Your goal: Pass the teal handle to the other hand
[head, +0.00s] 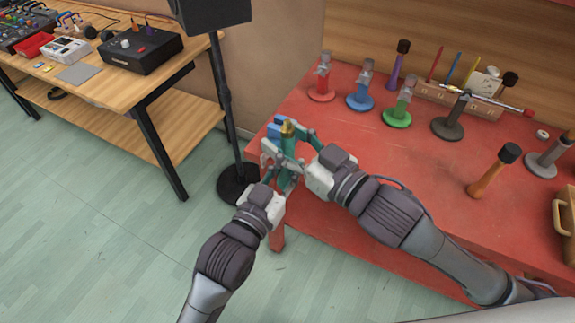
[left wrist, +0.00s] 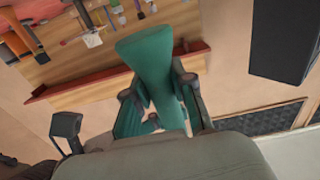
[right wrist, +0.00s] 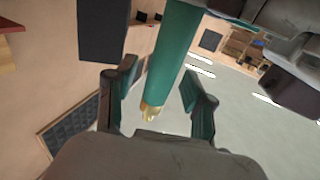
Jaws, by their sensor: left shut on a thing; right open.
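The teal handle (head: 289,148) is held up off the front left corner of the red table, with its gold tip pointing up. My left gripper (head: 280,170) is shut on it from below. In the left wrist view the teal handle (left wrist: 150,65) rises from between the fingers. My right gripper (head: 298,140) is open close by, at the handle's upper part. In the right wrist view the handle (right wrist: 172,60) and its gold tip lie between the spread fingers, with gaps showing. The grippers partly hide the handle in the head view.
The red table (head: 360,150) carries several coloured upright handles on round bases, a wooden rack (head: 460,98) and an orange handle (head: 492,172). A black speaker stand (head: 228,110) stands close to the left of the grippers. A wooden bench (head: 105,90) with electronics is at left.

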